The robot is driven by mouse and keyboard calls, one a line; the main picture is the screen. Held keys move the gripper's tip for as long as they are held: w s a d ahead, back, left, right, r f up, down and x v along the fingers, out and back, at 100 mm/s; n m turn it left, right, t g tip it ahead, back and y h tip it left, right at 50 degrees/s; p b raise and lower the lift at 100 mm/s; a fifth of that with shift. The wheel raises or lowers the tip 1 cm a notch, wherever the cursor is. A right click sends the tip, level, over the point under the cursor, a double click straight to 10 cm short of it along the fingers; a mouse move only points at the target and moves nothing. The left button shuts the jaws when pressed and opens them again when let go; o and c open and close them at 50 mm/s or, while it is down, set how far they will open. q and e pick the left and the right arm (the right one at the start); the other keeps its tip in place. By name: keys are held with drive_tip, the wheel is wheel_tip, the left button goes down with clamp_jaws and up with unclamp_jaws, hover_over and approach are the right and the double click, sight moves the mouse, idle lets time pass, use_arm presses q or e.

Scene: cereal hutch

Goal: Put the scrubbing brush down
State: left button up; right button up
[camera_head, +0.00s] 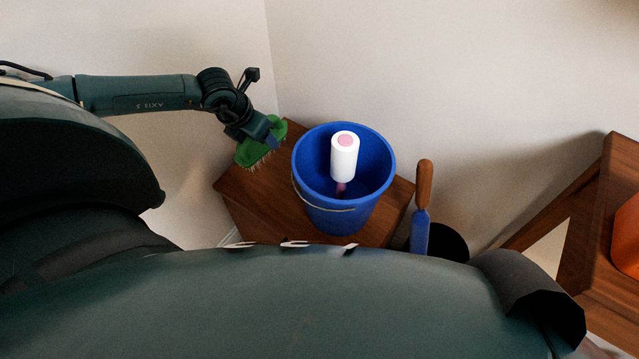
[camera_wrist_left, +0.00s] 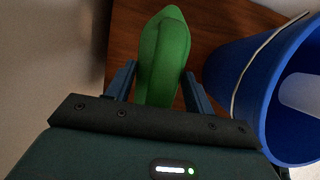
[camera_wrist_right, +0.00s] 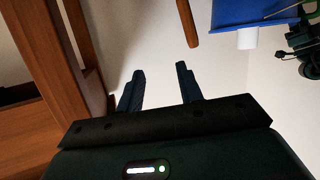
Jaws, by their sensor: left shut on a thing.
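The green scrubbing brush (camera_head: 249,153) is held at the left end of a small wooden table (camera_head: 240,191), beside a blue bucket. Its pale bristles point down. I cannot tell whether they touch the tabletop. My left gripper (camera_head: 271,139) is shut on the brush; in the left wrist view the brush (camera_wrist_left: 165,52) lies between the two fingers (camera_wrist_left: 158,88). My right gripper (camera_wrist_right: 160,85) shows only in the right wrist view, with its fingers apart and nothing between them.
The blue bucket (camera_head: 314,205) stands on the table right of the brush, with a white bottle (camera_head: 344,160) in it. A wooden-handled blue tool (camera_head: 423,190) stands in a dark bin (camera_head: 452,242). A wooden shelf unit (camera_head: 618,190) is at the right. Walls are close behind.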

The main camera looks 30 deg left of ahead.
use_arm(q)
drive_tip(key=shift+b+x, duration=0.3)
drive_tip(key=shift+x, duration=0.6)
drive_tip(key=f+b, duration=0.2)
drive_tip(key=f, duration=0.7)
drive_tip(key=shift+s+f, duration=0.2)
drive_tip(key=o, duration=1.1)
drive_tip(key=shift+r, duration=0.1)
use_arm(e)
drive_tip(key=shift+w+a+f+n+t+y, duration=0.25)
drive_tip(key=shift+w+a+n+t+y, duration=0.25)
drive_tip(key=shift+t, duration=0.5)
use_arm(q)
drive_tip(key=shift+r, duration=0.1)
use_arm(e)
drive_tip(key=shift+d+r, duration=0.1)
